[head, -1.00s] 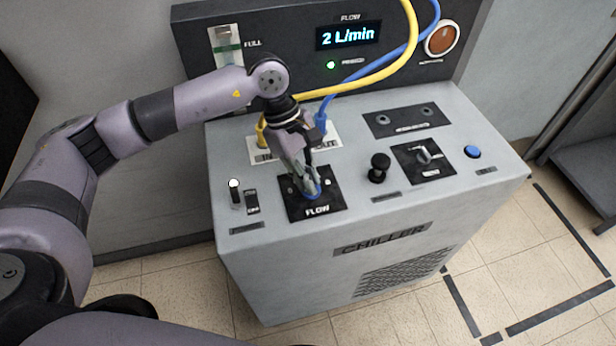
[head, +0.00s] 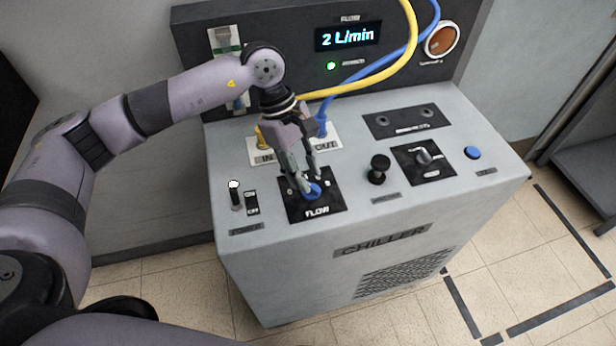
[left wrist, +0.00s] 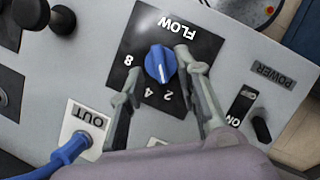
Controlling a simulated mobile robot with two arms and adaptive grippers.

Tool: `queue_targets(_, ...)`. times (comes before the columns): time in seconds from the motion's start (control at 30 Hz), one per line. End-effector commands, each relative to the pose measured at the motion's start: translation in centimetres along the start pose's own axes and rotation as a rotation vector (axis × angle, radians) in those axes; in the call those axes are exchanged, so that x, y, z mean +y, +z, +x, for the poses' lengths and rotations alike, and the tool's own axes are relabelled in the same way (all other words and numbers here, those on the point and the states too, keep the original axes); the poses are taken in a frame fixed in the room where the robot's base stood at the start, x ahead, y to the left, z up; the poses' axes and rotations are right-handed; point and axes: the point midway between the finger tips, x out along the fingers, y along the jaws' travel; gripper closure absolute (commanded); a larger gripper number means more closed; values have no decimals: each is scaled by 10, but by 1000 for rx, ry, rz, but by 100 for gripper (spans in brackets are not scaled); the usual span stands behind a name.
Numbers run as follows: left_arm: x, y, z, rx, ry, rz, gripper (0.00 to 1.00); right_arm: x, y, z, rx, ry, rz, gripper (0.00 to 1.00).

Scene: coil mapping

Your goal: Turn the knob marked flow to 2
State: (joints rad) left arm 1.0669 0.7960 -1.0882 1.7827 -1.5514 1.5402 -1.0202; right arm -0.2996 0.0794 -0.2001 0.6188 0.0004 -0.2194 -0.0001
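The blue flow knob (head: 313,191) sits on a black plate marked FLOW (head: 330,203) on the chiller's top. It also shows in the left wrist view (left wrist: 160,63), its pale pointer mark toward the 2. The display (head: 348,35) reads 2 L/min. My left gripper (head: 306,180) is just above the knob. In the left wrist view its fingers (left wrist: 157,62) are spread on either side of the knob, with a clear gap on the left and the right fingertip very close to the knob. My right gripper is not in view.
A power switch (head: 235,194) stands left of the plate. A black knob (head: 378,168), a lever (head: 424,156) and a blue button (head: 473,152) are to the right. Yellow (head: 385,70) and blue (head: 365,71) hoses arch behind the gripper.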

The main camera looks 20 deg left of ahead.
Motion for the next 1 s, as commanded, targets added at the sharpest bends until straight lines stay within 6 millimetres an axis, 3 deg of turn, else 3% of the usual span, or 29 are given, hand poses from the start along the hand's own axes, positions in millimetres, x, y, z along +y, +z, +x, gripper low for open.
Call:
queue_targets(0.2,1,0,-50,1,3,-1,69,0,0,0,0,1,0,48)
queue_targets(0.4,0,0,-83,1,1,0,69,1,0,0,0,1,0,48)
queue_targets(0.6,0,0,-96,0,-2,0,69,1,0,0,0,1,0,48)
queue_targets(1.0,0,0,-96,0,-2,1,69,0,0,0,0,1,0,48)
